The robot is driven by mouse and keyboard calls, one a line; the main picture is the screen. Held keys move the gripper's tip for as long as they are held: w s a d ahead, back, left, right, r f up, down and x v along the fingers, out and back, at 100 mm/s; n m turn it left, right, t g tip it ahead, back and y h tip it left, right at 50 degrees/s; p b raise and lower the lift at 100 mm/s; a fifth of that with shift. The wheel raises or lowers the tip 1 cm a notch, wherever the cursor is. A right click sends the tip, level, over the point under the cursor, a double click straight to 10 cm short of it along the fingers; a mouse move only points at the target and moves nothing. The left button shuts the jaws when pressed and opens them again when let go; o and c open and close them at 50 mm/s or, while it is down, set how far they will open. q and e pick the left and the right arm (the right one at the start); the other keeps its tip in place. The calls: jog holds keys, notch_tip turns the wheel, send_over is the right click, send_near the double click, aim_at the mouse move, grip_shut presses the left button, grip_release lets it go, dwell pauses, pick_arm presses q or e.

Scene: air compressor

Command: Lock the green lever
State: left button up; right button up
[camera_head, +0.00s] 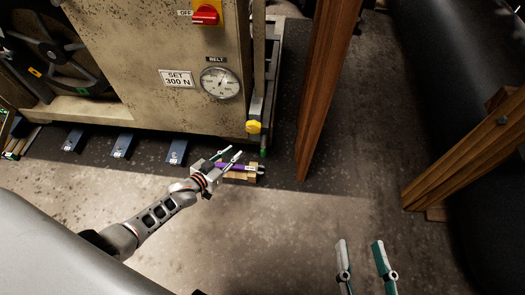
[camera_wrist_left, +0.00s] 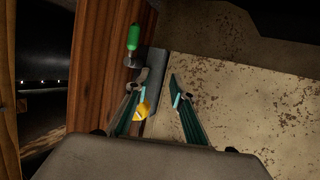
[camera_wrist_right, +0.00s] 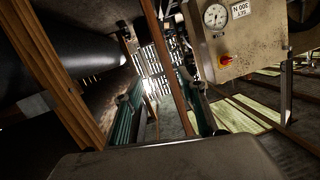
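The green lever (camera_head: 263,152) shows as a small green end low on the right edge of the machine. In the left wrist view its green handle (camera_wrist_left: 133,37) stands beyond my left fingertips, on a grey metal part. A yellow knob (camera_head: 253,127) sits just above it in the head view and shows between the fingers (camera_wrist_left: 141,112) in the left wrist view. My left gripper (camera_head: 230,153) is open and empty, left of the lever and apart from it. My right gripper (camera_head: 360,245) is open and empty over the floor at the lower right.
The machine cabinet (camera_head: 150,60) carries a gauge (camera_head: 220,82) and a red switch (camera_head: 206,14). A purple item (camera_head: 235,167) lies on a wooden block (camera_head: 240,178) beside my left gripper. A wooden post (camera_head: 322,90) stands right of the lever. Floor between the posts is free.

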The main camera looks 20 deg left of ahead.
pick_arm(q)
jog(key=m+g+h, duration=0.1)
jog(key=m, duration=0.1)
send_near(262, 154)
jog(key=w, duration=0.3)
jog(key=w+f+b, duration=0.1)
jog(key=w+d+f+b, duration=0.1)
jog(key=w+b, duration=0.1)
jog(key=w+d+f+b, duration=0.1)
jog(key=shift+w+d+f, duration=0.1)
jog(key=shift+w+f, duration=0.25)
jog(key=shift+f, duration=0.05)
jog(key=shift+w+d+f+b, duration=0.1)
jog(key=shift+w+d+b, duration=0.05)
jog(key=shift+w+b, duration=0.55)
jog(key=shift+w+d+r, duration=0.1)
jog(key=shift+w+r, duration=0.1)
jog(key=shift+w, duration=0.3)
pick_arm(e)
jog(key=s+a+f+m+g, duration=0.1)
jog(key=s+a+f+m, duration=0.3)
jog(key=s+f+m, duration=0.1)
jog(key=shift+s+f+m+g, duration=0.3)
jog(key=shift+f+m, duration=0.45)
jog(key=shift+m, duration=0.45)
jog(key=shift+a, duration=0.1)
pick_arm(q)
grip_shut()
